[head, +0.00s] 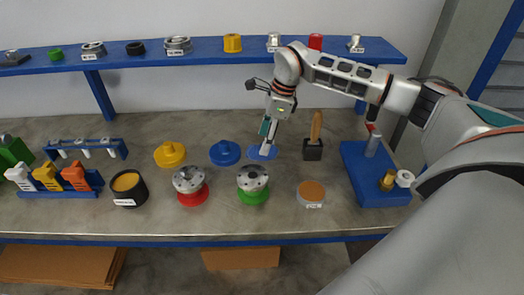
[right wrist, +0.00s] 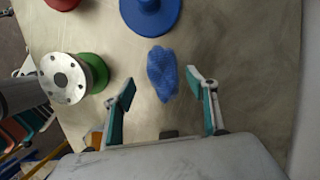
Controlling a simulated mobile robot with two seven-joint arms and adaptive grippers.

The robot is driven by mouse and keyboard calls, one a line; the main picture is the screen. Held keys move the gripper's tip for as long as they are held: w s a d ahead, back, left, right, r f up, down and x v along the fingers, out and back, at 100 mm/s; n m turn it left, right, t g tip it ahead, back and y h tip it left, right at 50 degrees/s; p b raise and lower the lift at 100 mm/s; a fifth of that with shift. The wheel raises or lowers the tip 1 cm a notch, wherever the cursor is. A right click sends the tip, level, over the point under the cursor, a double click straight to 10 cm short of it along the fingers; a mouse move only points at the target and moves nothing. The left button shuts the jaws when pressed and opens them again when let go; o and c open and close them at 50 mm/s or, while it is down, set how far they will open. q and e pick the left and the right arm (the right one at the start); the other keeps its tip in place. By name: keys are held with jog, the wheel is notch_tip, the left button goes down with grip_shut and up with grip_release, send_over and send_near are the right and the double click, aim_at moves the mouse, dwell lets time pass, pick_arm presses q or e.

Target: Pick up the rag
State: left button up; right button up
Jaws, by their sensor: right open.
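The rag is a small crumpled blue cloth that lies on the grey workbench; it shows in the head view (head: 256,154) partly behind my right gripper (head: 267,138), and whole in the right wrist view (right wrist: 162,73). My right gripper points down over the rag. In the right wrist view its two teal fingers (right wrist: 160,86) are spread wide, with the rag between and just beyond the tips and nothing held. I cannot tell whether the fingertips touch the bench. My left gripper is in neither view.
A blue flanged piece (head: 225,153) stands just left of the rag. A green-based metal flange (head: 252,185) stands in front. A brush in a dark holder (head: 314,140) and a blue stand (head: 352,165) are to the right. A blue shelf (head: 210,50) runs behind.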

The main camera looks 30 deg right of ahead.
jog(key=shift+d+x, duration=0.2)
jog(key=shift+x, duration=0.75)
jog(key=shift+d+x, duration=0.15)
jog(key=shift+x, duration=0.85)
jog(key=shift+f, duration=0.1)
jog(key=c, duration=1.2)
jog(key=shift+w, duration=0.1)
notch_tip(320, 180, up, 20)
jog(key=shift+r+p, duration=0.1)
jog(key=shift+p, duration=0.2)
jog(key=o, duration=0.4)
jog(key=shift+c, duration=1.2)
